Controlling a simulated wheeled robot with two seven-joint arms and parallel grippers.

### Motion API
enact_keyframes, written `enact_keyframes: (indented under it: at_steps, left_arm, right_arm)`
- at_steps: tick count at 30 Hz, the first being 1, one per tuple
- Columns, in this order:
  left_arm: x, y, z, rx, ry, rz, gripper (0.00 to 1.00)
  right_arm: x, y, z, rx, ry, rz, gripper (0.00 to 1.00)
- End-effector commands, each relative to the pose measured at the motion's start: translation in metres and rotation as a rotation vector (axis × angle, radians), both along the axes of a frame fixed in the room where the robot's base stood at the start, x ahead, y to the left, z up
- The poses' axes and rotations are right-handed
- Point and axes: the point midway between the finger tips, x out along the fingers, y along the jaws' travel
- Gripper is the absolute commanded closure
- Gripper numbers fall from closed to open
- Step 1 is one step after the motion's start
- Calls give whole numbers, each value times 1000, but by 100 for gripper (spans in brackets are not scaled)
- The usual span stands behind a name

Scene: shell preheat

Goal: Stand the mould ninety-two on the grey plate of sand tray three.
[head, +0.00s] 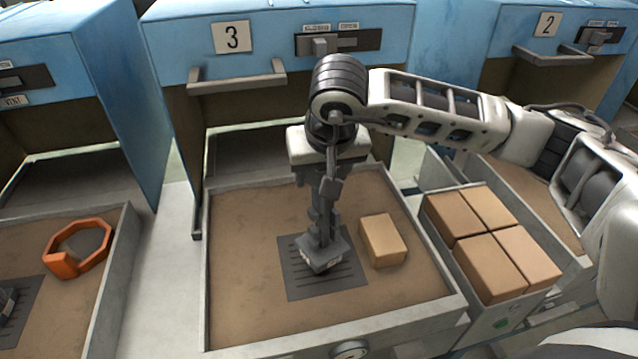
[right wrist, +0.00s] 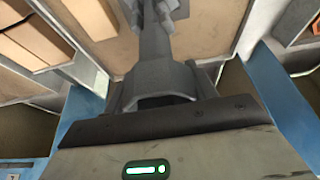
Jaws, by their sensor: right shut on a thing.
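My right gripper (head: 326,190) points down over sand tray three (head: 235,290), under the sign 3. It is shut on a grey mould (head: 322,257) with a narrow stem and a wider block-like foot. The mould is roughly upright over the dark slotted grey plate (head: 350,278). Its foot appears at or just above the plate; I cannot tell whether they touch. Small pale labels on the foot are too small to read. In the right wrist view the grey mould (right wrist: 154,40) extends away from the jaws. My left gripper is not in view.
A tan block (head: 383,240) lies on the sand just right of the plate. A crate (head: 455,272) of several tan blocks stands right of the tray. An orange ring-shaped thing (head: 62,263) lies in the left tray. The blue housing (head: 270,60) with a handle bar stands behind.

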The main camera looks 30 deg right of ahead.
Motion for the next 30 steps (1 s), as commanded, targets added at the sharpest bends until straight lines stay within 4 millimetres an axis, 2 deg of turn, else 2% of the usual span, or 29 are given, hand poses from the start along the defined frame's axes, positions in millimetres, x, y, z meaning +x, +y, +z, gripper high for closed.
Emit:
enact_keyframes:
  at_steps: [8,15,27,28,30]
  left_arm:
    - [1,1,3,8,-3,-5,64]
    - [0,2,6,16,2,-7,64]
    - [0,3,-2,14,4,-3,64]
    - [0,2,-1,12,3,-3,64]
    - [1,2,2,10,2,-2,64]
  right_arm:
    - [15,-1,-17,0,-1,-1,98]
    - [13,-1,-42,2,-2,0,98]
    - [14,-1,-50,1,-4,0,98]
    - [13,-1,-50,1,-1,-1,41]
    - [13,-1,-49,1,-1,-1,22]
